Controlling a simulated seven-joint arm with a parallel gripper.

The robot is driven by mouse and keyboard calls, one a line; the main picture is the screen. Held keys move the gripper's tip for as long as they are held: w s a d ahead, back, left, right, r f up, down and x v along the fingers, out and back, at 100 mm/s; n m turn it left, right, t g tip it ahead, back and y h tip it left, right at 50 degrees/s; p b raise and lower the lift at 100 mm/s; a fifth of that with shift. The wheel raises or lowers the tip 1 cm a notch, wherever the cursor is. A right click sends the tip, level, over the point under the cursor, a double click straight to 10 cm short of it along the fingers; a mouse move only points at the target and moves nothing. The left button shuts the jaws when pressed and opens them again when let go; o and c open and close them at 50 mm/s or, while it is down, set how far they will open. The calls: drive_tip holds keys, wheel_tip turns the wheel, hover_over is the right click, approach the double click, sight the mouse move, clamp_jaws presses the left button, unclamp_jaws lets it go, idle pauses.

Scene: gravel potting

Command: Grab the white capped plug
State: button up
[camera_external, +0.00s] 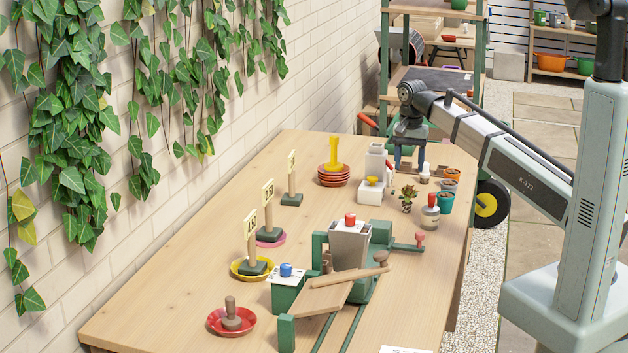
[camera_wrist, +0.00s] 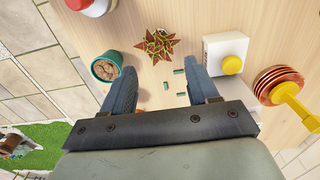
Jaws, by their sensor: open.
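My gripper (camera_external: 410,152) is open and hangs above the far right of the table. In the wrist view its two fingers (camera_wrist: 163,88) stand wide apart with only bare wood and small green pieces (camera_wrist: 178,71) between them. The area under the palm is hidden.
A spiky plant (camera_wrist: 158,45), a teal pot (camera_wrist: 107,66) and a pale jar with a red top (camera_external: 430,216) stand close by. Stacked red saucers (camera_external: 333,181) with a yellow piece stand left. A green fixture with a grey hopper (camera_external: 349,248) fills the near middle.

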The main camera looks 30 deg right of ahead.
drive_tip(key=shift+o, duration=0.8)
